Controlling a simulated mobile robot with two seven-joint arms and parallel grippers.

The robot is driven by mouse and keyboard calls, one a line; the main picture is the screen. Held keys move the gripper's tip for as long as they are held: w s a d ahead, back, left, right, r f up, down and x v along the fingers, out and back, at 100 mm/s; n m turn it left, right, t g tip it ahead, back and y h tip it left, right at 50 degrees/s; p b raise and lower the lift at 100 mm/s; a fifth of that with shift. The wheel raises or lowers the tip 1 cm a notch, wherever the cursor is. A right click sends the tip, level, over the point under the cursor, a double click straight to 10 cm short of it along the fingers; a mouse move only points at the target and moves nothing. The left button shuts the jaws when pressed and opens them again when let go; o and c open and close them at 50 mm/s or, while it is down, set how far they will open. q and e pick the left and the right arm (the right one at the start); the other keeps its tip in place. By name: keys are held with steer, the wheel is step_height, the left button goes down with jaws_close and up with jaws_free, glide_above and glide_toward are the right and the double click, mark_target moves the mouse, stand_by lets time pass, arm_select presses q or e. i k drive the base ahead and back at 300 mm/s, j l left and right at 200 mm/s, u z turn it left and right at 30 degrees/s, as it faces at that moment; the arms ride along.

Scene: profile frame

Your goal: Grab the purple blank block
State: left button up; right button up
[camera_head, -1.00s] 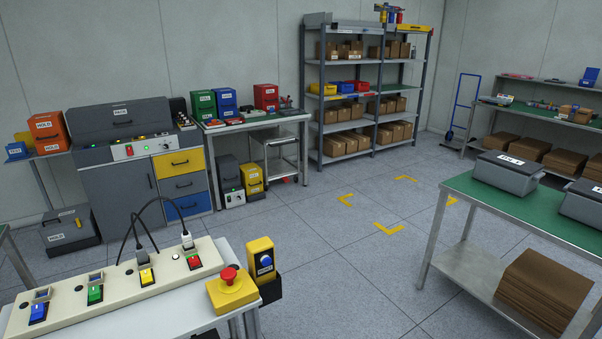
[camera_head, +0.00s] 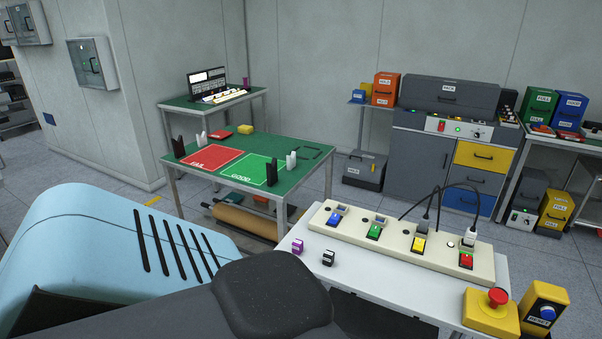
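A small purple block (camera_head: 298,246) with a light and dark face sits on the white table (camera_head: 390,285), near its left end. A black-and-white block (camera_head: 328,257) stands just to its right, a little apart. Both are left of and in front of the cream switch panel (camera_head: 395,243). Whether the purple block's other faces are blank cannot be told. Neither gripper is in view. A large light-blue and dark-grey part, likely my own arm, fills the lower left and reaches close to the table's left edge.
The panel carries coloured switches and black cables. A red emergency button (camera_head: 497,298) stands at the table's right end. Behind is a green table (camera_head: 228,190) with red and green zones and several black and white uprights. Grey floor lies between.

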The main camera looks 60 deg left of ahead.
mark_target(297, 245)
steer(key=u, duration=1.9)
steer(key=i+l+z, duration=0.2)
steer(key=k+l, duration=0.1)
